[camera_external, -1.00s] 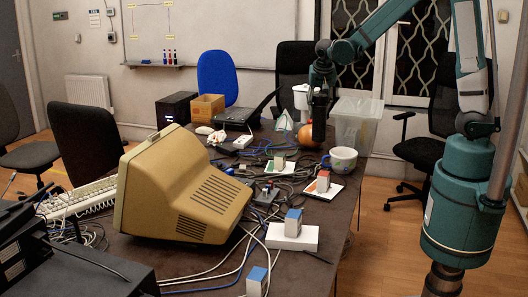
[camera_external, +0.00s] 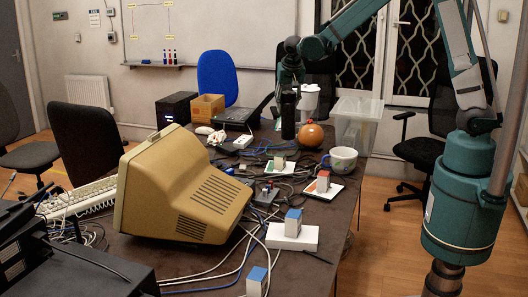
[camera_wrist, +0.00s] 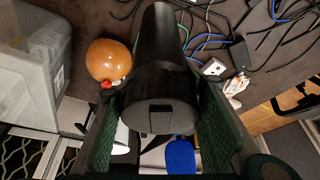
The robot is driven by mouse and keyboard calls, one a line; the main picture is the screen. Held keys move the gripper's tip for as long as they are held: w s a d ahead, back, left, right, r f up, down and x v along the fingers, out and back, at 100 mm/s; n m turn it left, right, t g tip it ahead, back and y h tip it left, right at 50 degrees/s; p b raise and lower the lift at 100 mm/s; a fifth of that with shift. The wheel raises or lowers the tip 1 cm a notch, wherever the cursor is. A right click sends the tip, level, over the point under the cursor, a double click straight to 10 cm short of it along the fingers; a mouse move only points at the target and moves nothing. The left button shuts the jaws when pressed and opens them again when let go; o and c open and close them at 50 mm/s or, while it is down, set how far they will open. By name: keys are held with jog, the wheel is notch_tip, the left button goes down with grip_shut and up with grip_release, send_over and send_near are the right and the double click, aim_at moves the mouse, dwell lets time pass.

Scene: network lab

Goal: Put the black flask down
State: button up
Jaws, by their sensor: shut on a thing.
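The black flask (camera_external: 288,115) is upright near the back of the table in the external view, beside the orange ball. In the wrist view the flask (camera_wrist: 160,70) fills the middle, between the two green finger pads. My gripper (camera_external: 288,88) is at the flask's upper part and is shut on it. In the wrist view the fingers (camera_wrist: 158,120) lie along both sides of the flask. The flask's base is close to the table, but I cannot tell whether it touches.
An orange ball (camera_external: 311,134) is just right of the flask, with a clear bin (camera_external: 357,125) beyond it. A white cup-like object (camera_external: 309,99) stands behind. A mug (camera_external: 343,158) and cables lie in front.

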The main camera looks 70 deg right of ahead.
jog(key=w+a+f+n+t+p, duration=0.1)
jog(key=w+a+n+p, duration=0.2)
jog(key=w+a, duration=1.8)
jog(key=w, duration=0.3)
jog(key=shift+w+y, duration=0.4)
jog(key=shift+d, duration=0.1)
notch_tip(320, 180, down, 6)
jog(key=shift+f, duration=0.15)
jog(key=shift+f, duration=1.85)
jog(key=shift+f+b, duration=0.1)
jog(key=shift+b, duration=0.25)
jog(key=o, duration=1.6)
